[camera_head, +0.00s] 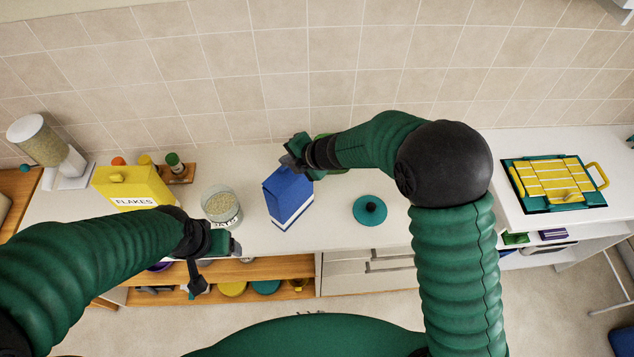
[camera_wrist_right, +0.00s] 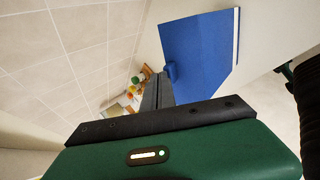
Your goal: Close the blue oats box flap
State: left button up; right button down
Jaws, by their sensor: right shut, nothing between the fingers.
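The blue oats box (camera_head: 289,203) stands upright on the white counter, with a white edge along its base. My right gripper (camera_head: 290,157) is shut and empty at the box's top, on the back-left side. In the right wrist view its dark fingers (camera_wrist_right: 156,91) lie beside the blue box (camera_wrist_right: 203,52), close to a small blue tab. I cannot tell whether they touch it. The flap's angle is largely hidden by the gripper in the head view. My left gripper (camera_head: 216,265) is open and empty in front of the counter edge, away from the box.
A teal lid (camera_head: 369,211) with a black knob lies to the right. A yellow flakes box (camera_head: 133,188) and a wooden spice rack (camera_head: 178,174) stand farther left. A yellow-and-teal case (camera_head: 554,182) sits far right.

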jog(key=shift+w+a+f+p, duration=0.2)
jog(key=shift+w+a+p, duration=0.15)
jog(key=shift+a, duration=0.25)
jog(key=shift+x, duration=0.85)
jog(key=shift+w, duration=0.15)
jog(key=shift+r+p, duration=0.1)
jog(key=shift+p, duration=0.2)
